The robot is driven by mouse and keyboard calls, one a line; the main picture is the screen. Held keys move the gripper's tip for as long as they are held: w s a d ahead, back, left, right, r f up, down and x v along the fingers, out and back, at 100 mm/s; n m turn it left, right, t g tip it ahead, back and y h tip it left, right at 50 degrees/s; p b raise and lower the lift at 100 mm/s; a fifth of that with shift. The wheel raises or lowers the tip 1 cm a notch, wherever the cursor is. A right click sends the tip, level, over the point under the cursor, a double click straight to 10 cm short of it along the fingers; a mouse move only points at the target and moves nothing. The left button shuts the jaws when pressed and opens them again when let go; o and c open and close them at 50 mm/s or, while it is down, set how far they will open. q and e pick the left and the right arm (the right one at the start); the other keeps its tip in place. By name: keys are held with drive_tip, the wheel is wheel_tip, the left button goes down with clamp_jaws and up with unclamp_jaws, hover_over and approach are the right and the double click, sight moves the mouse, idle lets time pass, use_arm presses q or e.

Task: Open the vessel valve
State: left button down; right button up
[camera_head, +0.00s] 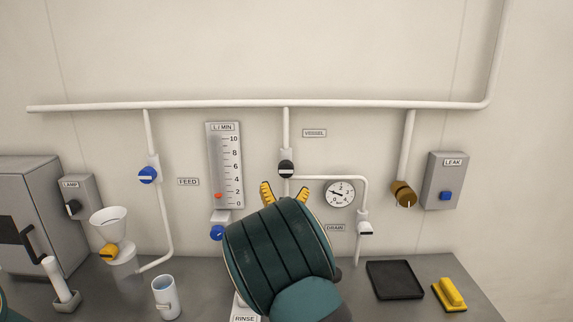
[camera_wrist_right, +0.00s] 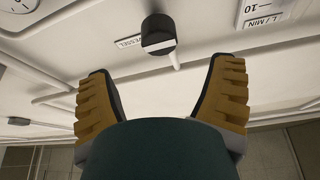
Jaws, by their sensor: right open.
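The vessel valve is a dark knob (camera_head: 286,169) on the white vertical pipe beside the VESSEL label (camera_head: 314,133). A pale mark crosses its face, roughly level. My right gripper (camera_head: 285,191) is open and empty just below the knob in the head view, its yellow fingers spread. In the right wrist view the dark knob (camera_wrist_right: 158,36) lies beyond the open right gripper (camera_wrist_right: 163,68), between the line of its two fingers and clear of both. My left gripper is out of view.
A flow meter (camera_head: 224,165) is left of the valve and a dial gauge (camera_head: 340,194) right of it. A drain valve (camera_head: 365,228) sits lower right.

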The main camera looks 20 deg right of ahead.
sight(286, 172)
drive_tip(key=p+x, duration=0.1)
drive_tip(key=x, duration=0.8)
drive_tip(key=shift+w+d, duration=0.1)
drive_tip(key=shift+w, duration=0.1)
drive_tip(key=c, duration=1.2)
